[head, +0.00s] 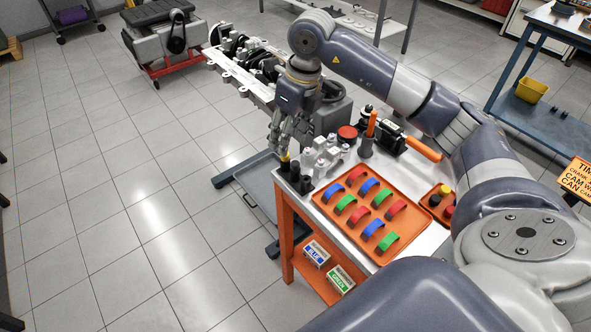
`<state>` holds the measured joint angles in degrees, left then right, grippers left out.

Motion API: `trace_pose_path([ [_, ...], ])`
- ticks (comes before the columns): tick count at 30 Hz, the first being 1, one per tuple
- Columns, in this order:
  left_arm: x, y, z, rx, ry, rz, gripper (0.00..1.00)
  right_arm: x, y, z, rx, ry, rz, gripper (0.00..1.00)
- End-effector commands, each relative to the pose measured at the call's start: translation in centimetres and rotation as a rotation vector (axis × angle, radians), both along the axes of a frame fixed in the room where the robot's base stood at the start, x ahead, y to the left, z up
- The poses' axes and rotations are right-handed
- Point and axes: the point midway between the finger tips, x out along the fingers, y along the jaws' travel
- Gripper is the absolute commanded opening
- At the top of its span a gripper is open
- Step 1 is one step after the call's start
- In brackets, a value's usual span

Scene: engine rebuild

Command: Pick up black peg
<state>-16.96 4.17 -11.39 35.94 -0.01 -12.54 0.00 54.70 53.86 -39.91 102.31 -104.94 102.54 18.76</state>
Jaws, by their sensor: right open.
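Several short black cylindrical pegs (306,185) stand upright at the near left corner of the workbench, close together. A yellow-topped piece (285,158) stands among them, directly under my right gripper. My right gripper (286,148) points down over this corner with its fingers apart. I cannot tell whether its fingertips touch the piece below. Another small black piece (434,200) sits in a small orange tray (424,201) at the right of the bench, with yellow and red pieces. My left gripper is not in view.
A large orange tray (345,233) holds several red, blue and green bearing shells. Grey metal parts (321,155) stand close beside the gripper. An orange-handled tool (371,124) stands upright behind. An engine block (262,70) is beyond the bench. Floor at left is clear.

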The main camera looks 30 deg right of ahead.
Motion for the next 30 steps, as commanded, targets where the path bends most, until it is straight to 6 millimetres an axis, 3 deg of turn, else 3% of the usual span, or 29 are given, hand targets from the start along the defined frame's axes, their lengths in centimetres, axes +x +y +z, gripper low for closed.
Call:
trace_pose_path([
  [2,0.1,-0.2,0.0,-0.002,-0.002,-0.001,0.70,-0.2,-1.9,0.5,-0.064,0.010,-0.028,0.43],
  [5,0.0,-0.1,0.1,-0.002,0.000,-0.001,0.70,-0.3,-2.9,0.0,-0.095,0.020,-0.043,0.43],
  [12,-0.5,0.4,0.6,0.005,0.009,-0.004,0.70,0.1,-2.8,-3.6,-0.097,0.023,-0.045,0.43],
  [19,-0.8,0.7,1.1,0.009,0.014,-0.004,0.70,0.2,-2.7,-5.4,-0.096,0.021,-0.043,0.43],
  [25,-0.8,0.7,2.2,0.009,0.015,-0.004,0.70,0.4,-2.5,-8.4,-0.093,0.023,-0.042,0.43],
  [30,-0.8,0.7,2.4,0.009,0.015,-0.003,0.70,0.6,-2.5,-9.8,-0.093,0.018,-0.041,0.43],
])
